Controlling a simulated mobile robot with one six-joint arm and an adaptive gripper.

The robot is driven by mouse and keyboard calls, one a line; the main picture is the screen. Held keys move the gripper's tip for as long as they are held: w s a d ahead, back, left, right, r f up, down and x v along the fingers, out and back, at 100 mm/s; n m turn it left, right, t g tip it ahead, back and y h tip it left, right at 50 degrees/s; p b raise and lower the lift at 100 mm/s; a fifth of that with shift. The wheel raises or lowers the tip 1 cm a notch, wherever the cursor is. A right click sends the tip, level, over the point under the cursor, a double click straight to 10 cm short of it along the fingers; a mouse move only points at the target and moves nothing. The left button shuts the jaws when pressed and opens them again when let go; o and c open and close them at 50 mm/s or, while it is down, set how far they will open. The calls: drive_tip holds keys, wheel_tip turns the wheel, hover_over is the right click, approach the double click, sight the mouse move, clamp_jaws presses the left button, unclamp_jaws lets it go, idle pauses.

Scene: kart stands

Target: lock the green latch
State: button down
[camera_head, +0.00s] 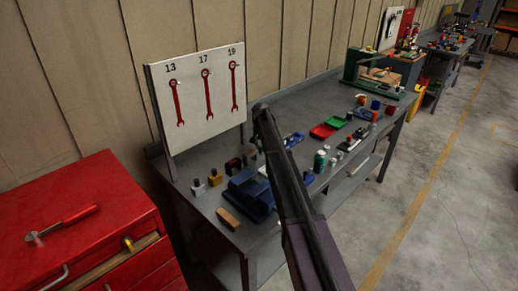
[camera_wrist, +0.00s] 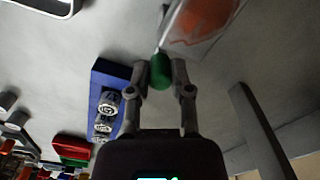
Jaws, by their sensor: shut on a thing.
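In the wrist view my gripper (camera_wrist: 160,75) has its two fingers closed on a small rounded green piece, which looks like the green latch (camera_wrist: 160,70). Its upper end meets a pale, see-through plate with an orange-red patch (camera_wrist: 205,20). I cannot tell whether the latch is locked. In the head view my dark arm reaches over the workbench (camera_head: 222,232), and it hides the gripper and the latch.
A blue holder (camera_wrist: 105,100) with round metal parts lies left of the fingers in the wrist view. In the head view a wrench board (camera_head: 198,130) stands at the bench's left end. A red tool cabinet (camera_head: 60,180) stands at the left. The floor at right is clear.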

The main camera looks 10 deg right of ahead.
drive_tip(key=shift+w+d, duration=0.75)
drive_tip(key=shift+d, duration=0.35)
drive_tip(key=c, duration=0.5)
unclamp_jaws()
drive_tip(key=shift+d, duration=0.1)
drive_tip(key=shift+c, duration=0.2)
drive_tip(key=shift+r, duration=0.1)
